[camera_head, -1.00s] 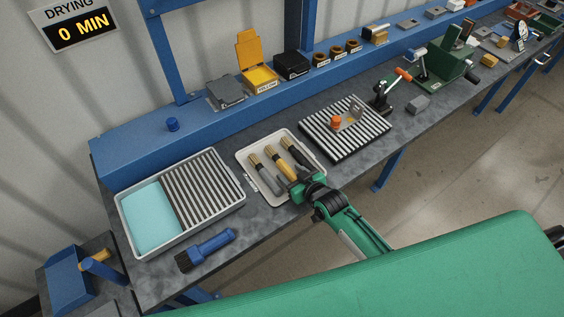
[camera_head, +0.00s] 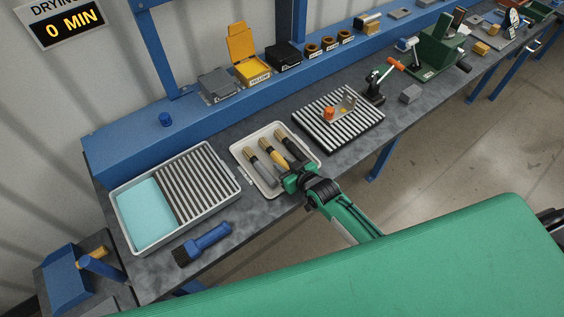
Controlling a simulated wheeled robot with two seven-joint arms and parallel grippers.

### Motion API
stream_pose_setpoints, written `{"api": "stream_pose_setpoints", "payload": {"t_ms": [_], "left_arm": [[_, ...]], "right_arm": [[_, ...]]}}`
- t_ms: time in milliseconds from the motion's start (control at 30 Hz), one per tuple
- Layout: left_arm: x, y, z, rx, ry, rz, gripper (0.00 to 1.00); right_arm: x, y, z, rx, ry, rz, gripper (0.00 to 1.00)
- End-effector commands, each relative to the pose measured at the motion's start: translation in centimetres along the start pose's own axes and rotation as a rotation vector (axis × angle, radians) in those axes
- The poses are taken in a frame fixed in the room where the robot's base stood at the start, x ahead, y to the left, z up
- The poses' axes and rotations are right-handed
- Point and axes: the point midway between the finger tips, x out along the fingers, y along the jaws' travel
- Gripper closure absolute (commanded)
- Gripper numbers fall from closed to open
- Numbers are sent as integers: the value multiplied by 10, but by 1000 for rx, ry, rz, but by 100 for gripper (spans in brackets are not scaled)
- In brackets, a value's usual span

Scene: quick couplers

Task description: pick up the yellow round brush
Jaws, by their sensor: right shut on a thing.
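The yellow round brush (camera_head: 274,155) lies in a shallow light tray (camera_head: 243,162), its tan bristles toward the back. A grey-handled brush (camera_head: 260,168) lies to its left and a black-handled brush (camera_head: 293,148) to its right. My right gripper (camera_head: 289,173) is over the front edge of the tray, shut on the handle end of the yellow brush. The gripper hides that end. I cannot tell whether the brush is lifted off the tray. My left gripper is not in view.
A blue flat brush (camera_head: 204,244) lies at the bench's front edge. A tray with a cyan pad and slatted rack (camera_head: 240,190) stands at left. A striped drying rack (camera_head: 350,146) with an orange-knobbed part stands to the right. Lidded boxes (camera_head: 253,70) line the blue shelf.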

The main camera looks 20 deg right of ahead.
Motion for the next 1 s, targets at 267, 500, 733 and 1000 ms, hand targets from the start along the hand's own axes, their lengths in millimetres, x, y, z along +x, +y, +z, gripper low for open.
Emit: {"api": "stream_pose_setpoints", "payload": {"t_ms": [267,500,733,1000], "left_arm": [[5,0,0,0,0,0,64],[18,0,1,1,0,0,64],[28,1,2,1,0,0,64],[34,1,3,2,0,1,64]], "right_arm": [[-10,0,-24,-1,4,1,95],[-32,0,-79,-2,9,0,95],[-57,0,-138,-2,9,1,95],[-73,0,-177,0,4,0,95]]}}
